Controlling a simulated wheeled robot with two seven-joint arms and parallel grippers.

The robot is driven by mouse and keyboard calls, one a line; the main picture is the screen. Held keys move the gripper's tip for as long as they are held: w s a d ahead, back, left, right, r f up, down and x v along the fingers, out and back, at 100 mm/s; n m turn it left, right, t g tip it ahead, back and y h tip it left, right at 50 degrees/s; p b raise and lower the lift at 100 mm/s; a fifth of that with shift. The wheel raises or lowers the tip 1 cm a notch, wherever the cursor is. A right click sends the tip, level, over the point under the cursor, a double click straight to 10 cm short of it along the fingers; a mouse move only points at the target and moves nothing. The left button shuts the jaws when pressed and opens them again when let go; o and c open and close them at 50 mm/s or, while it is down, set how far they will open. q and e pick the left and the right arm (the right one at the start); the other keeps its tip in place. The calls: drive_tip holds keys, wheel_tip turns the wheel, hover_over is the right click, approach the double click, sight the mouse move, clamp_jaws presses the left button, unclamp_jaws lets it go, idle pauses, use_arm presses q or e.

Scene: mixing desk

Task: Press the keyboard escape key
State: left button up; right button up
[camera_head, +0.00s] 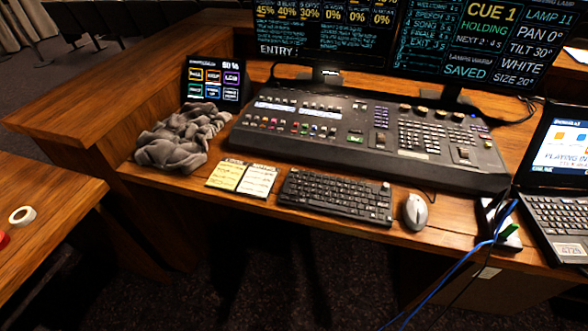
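A black keyboard (337,196) lies near the front edge of the wooden desk, in front of the mixing console. Its escape key is at the far-left end of the top row, but single keys are too small to tell apart. Neither my left nor my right gripper is in view, and nothing covers the keyboard.
The mixing console (400,150) stands behind the keyboard, below two monitors. A white mouse (415,210) is to its right, notepads (242,177) and a grey cloth (182,138) to its left. A laptop (557,170) and blue cable (450,272) are at right.

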use_arm(q)
drive_tip(key=shift+w, duration=0.1)
drive_tip(key=c, duration=0.6)
drive_tip(key=shift+a, duration=0.15)
clamp_jaws()
drive_tip(key=shift+r, duration=0.1)
idle(0.9)
